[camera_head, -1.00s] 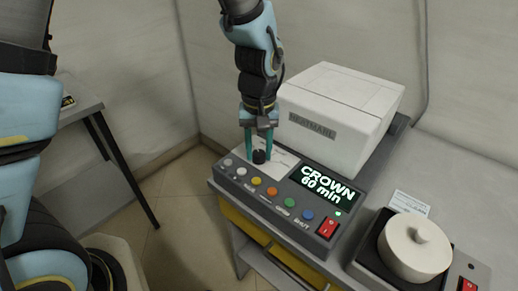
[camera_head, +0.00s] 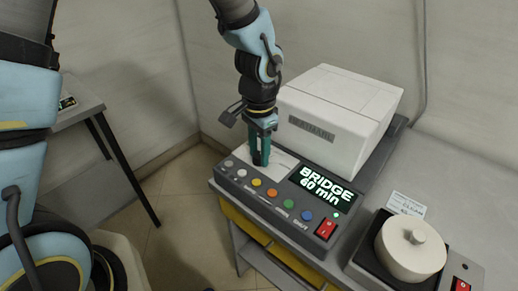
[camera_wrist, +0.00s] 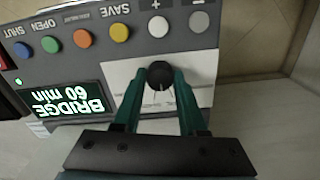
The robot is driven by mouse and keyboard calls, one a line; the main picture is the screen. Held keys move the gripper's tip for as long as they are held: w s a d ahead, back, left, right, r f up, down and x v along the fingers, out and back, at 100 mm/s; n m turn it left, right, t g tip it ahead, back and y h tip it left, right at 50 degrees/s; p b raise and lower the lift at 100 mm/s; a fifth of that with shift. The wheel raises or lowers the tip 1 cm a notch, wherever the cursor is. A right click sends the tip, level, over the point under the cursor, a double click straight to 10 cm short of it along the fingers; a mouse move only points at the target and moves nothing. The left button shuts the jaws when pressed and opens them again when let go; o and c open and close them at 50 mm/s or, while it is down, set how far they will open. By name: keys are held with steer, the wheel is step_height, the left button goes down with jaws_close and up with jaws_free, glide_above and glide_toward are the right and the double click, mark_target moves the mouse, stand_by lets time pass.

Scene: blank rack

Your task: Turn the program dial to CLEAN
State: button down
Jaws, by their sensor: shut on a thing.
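The program dial is a black round knob (camera_wrist: 159,75) on a white plate of the furnace's control panel (camera_head: 283,206). My gripper (camera_head: 260,160) points down onto the dial, its teal fingers on both sides of it. In the wrist view my gripper (camera_wrist: 160,80) is shut on the dial. The dial's marks are too small to read. The display (camera_head: 318,184) reads BRIDGE, 60 min; it also shows upside down in the wrist view (camera_wrist: 77,102). In the head view the fingers hide the dial.
Several coloured buttons (camera_head: 272,193) line the panel's front, with a red switch (camera_head: 326,228) at the right end. The white furnace body (camera_head: 338,115) stands behind the panel. A lidded white pot (camera_head: 411,250) and a card (camera_head: 407,204) are at right.

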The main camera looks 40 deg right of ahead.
mark_target(258, 155)
steer(key=m+p, duration=0.2)
steer(key=m, duration=0.4)
steer(key=shift+r+m, duration=0.1)
steer(key=shift+m, duration=0.2)
steer(key=m+p, duration=0.2)
steer(key=m, duration=0.4)
steer(key=shift+p, duration=0.35)
steer(key=shift+c, duration=2.3)
jaws_free()
step_height(258, 155, up, 11)
steer(key=shift+f, duration=0.2)
steer(key=shift+w, duration=0.1)
